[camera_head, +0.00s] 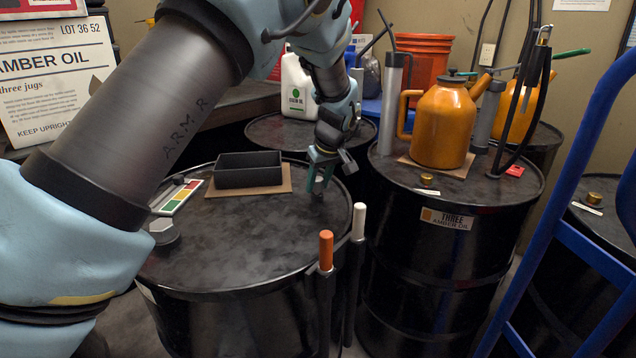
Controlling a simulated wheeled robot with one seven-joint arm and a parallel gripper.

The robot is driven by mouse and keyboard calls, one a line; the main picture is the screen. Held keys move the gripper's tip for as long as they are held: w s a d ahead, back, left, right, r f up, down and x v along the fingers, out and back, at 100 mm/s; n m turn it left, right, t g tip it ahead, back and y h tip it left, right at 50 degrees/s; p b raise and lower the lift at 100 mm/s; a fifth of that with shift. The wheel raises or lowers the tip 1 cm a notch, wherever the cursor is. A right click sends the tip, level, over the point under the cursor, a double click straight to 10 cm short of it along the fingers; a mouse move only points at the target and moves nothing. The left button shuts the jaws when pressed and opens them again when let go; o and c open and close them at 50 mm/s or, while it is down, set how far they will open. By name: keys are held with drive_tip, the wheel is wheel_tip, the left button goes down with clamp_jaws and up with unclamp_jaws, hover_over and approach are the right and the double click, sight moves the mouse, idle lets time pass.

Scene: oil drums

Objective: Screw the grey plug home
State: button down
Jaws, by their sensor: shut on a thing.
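My gripper (318,184) points down at the far right part of the near black drum's top (255,232). Its jaws are shut on a small dark thing (318,197) at the drum top. The fingers hide most of it, and I cannot tell whether it is the grey plug or how deep it sits. A light grey six-sided piece (163,226) on a dark round base stands at the left of the same drum top, apart from my gripper.
A black open tray (248,170) on cardboard and a colour-striped card (177,197) lie on the near drum. Orange-topped (326,250) and white-topped (359,220) handles rise at its front right edge. An amber jug (443,125) stands on the right drum. A blue frame (575,190) stands at right.

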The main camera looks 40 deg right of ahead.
drive_tip(key=shift+s+a+f+b, duration=0.1)
drive_tip(key=shift+a+f+b, duration=0.05)
drive_tip(key=shift+f+b, duration=0.5)
idle(0.8)
drive_tip(key=c, duration=0.7)
unclamp_jaws()
drive_tip(key=shift+f, duration=0.15)
drive_tip(key=shift+o, duration=1.7)
drive_tip(key=shift+r, duration=0.2)
drive_tip(key=b+v, duration=0.2)
drive_tip(key=v, duration=0.8)
drive_tip(key=shift+r, duration=0.3)
drive_tip(key=shift+s, duration=0.1)
